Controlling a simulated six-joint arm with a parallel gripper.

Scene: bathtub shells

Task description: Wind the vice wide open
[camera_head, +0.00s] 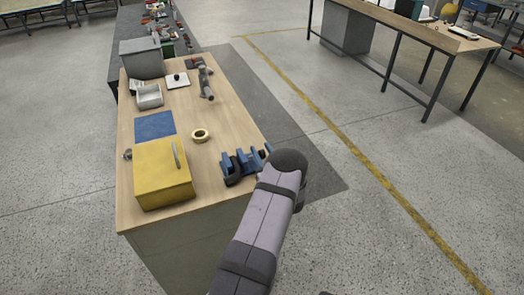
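A blue vice (240,165) sits at the right front edge of the wooden workbench (231,105). It is small in the view, and I cannot tell how wide its jaws stand. Its handle is not clearly seen. My own arm rises from the bottom, and its dark rounded joint is just right of the vice, overlapping the bench edge. My gripper does not show; I cannot see whether it is near the vice.
On the bench are a yellow box (160,177) with a handle, a blue mat (155,125), a tape roll (200,135), a grey tool (205,83), a small open bin (149,97) and a grey box (142,58). Open floor (430,165) lies to the right.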

